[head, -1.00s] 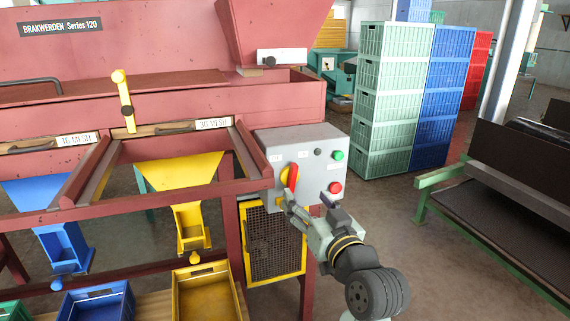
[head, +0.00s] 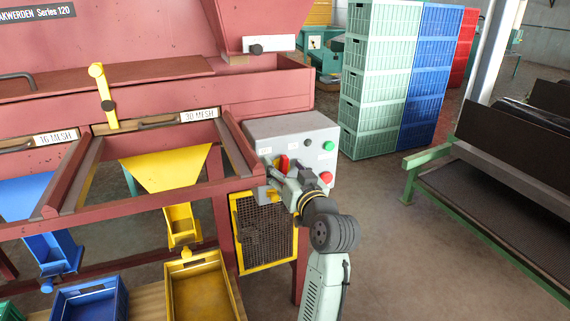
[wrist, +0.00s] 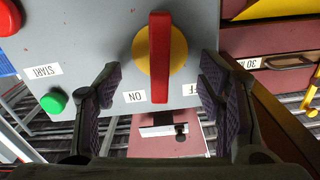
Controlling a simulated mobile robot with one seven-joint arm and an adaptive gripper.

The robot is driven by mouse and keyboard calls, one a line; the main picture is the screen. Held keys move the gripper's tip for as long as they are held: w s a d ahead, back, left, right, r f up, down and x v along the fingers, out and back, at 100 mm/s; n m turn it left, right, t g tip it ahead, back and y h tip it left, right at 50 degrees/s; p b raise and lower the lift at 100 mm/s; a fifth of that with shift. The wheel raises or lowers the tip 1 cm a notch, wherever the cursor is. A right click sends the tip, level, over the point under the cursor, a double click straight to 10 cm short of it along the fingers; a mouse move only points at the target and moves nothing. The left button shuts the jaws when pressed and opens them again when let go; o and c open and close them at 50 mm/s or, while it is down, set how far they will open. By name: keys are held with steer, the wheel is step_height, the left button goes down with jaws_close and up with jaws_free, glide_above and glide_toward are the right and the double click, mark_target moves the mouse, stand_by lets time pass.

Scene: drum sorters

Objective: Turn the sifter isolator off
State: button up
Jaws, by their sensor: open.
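The sifter isolator is a red bar handle (wrist: 159,40) on a yellow round plate (wrist: 178,60), on the front of a grey control box (head: 296,130). In the wrist view the handle stands straight up and down in the picture. An ON label (wrist: 134,97) and a partly hidden OFF label (wrist: 190,90) sit on either side of its lower end. My gripper (wrist: 161,75) is open, with one finger on each side of the handle in the picture. I see no contact. In the head view my gripper (head: 277,180) is at the box front and hides part of the handle (head: 284,162).
A green START button (wrist: 54,101) and a red button (wrist: 8,18) are beside the isolator on the same box. A yellow-framed mesh guard (head: 262,235) is below. Stacked crates (head: 380,80) stand behind to the right. Open floor lies right of my arm.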

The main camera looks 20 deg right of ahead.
steer(key=shift+w, duration=0.15)
steer(key=c, duration=1.1)
steer(key=shift+c, duration=0.2)
